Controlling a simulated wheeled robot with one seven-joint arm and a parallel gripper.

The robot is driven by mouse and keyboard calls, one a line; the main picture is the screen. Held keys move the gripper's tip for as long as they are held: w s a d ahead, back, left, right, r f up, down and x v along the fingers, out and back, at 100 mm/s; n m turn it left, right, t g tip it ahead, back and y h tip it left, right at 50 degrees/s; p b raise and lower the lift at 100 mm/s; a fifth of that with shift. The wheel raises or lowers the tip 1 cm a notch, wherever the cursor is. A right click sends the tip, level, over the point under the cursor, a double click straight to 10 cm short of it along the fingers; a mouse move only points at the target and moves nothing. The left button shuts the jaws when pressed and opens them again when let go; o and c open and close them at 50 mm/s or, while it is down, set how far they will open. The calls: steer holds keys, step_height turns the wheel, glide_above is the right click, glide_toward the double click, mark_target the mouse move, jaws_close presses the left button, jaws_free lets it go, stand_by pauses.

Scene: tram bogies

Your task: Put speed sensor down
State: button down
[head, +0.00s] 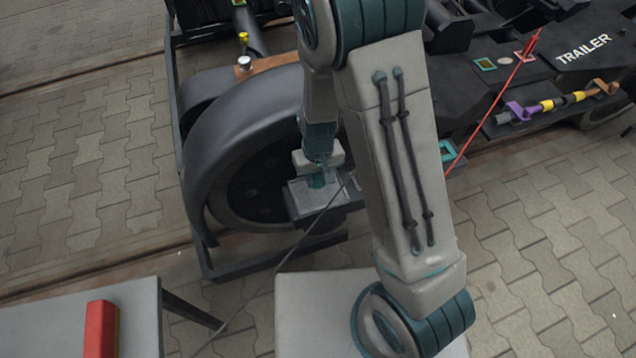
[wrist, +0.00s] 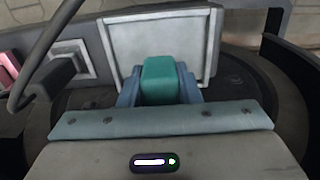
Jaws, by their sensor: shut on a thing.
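The speed sensor seems to be the teal block (wrist: 160,80) between the two blue-grey fingers of my gripper (wrist: 159,88) in the wrist view. My gripper is shut on it. In the head view, my gripper (head: 319,172) points down in front of the dark wheel, over a small grey shelf (head: 300,205). Only a little teal shows at the fingertips there. In the wrist view, a light grey square panel with a raised rim (wrist: 200,45) lies just beyond the block. I cannot tell whether the block touches it.
A dark wheel guard (head: 205,150) curves around the wheel. A thin dark cable (head: 285,262) runs to the lower left. A red block (head: 101,328) lies on a grey table (head: 50,315). A red rod (head: 495,100) slants right of my arm. Paving is open at left.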

mark_target(318, 183)
steer(key=shift+f+b, duration=0.35)
steer(key=shift+f, duration=1.1)
steer(key=shift+f, duration=0.15)
steer(key=c, duration=1.1)
jaws_free()
steer(key=shift+o, duration=0.2)
